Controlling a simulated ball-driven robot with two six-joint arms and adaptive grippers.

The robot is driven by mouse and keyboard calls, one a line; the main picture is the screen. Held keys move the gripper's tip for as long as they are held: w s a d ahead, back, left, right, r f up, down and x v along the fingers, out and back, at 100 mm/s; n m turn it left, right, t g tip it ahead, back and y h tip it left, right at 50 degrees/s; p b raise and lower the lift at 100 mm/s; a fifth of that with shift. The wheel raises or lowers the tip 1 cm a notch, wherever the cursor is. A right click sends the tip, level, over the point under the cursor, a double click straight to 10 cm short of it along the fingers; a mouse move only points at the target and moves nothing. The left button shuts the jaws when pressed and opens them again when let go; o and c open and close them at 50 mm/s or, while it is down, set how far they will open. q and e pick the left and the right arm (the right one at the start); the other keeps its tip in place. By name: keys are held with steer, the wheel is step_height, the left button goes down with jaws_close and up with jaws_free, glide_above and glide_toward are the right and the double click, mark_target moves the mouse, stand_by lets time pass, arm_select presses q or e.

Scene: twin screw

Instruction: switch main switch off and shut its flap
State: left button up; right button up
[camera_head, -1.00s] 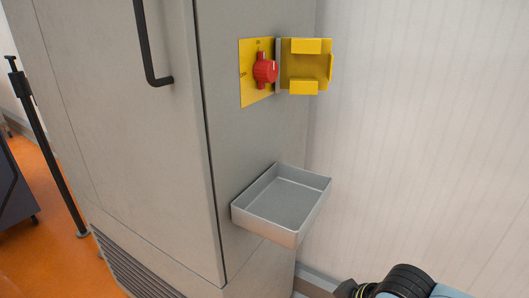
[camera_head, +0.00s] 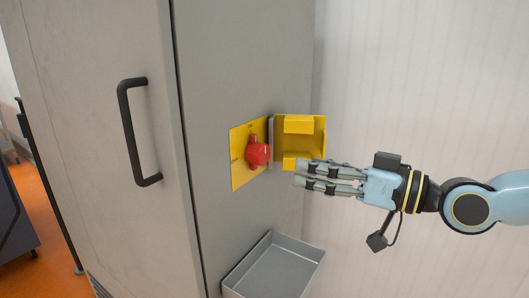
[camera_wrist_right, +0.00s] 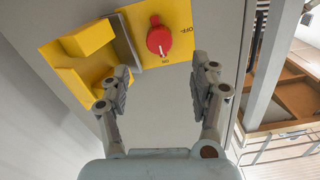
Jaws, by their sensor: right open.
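The main switch is a red rotary knob (camera_head: 257,152) on a yellow plate (camera_head: 238,170) on the side of the grey cabinet. In the right wrist view the knob (camera_wrist_right: 159,40) has its white mark toward the ON label, and the OFF label is to its right. The yellow flap (camera_head: 303,141) stands open to the right of the plate on its hinge. My right gripper (camera_head: 299,174) is open and empty, in front of the flap's lower part and to the right of the knob, touching neither as far as I can tell. My left gripper is not in view.
A grey open tray (camera_head: 274,268) sticks out from the cabinet below the switch. A black door handle (camera_head: 132,130) is on the cabinet's front at left. The wall (camera_head: 430,80) at right is bare. The space in front of the switch is free.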

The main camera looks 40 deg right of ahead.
mark_target(265, 154)
steer(key=b+x, duration=0.1)
steer(key=x, duration=0.2)
steer(key=b+x, duration=0.1)
steer(key=x, duration=0.2)
steer(key=b+x, duration=0.1)
steer(key=x, duration=0.2)
steer(key=shift+w+d+r, duration=0.1)
steer(key=shift+w+r, duration=0.1)
steer(key=shift+r, duration=0.05)
steer(key=shift+w+a, duration=0.35)
steer(key=shift+w, duration=0.3)
steer(key=shift+c, duration=0.4)
steer(key=c, duration=1.1)
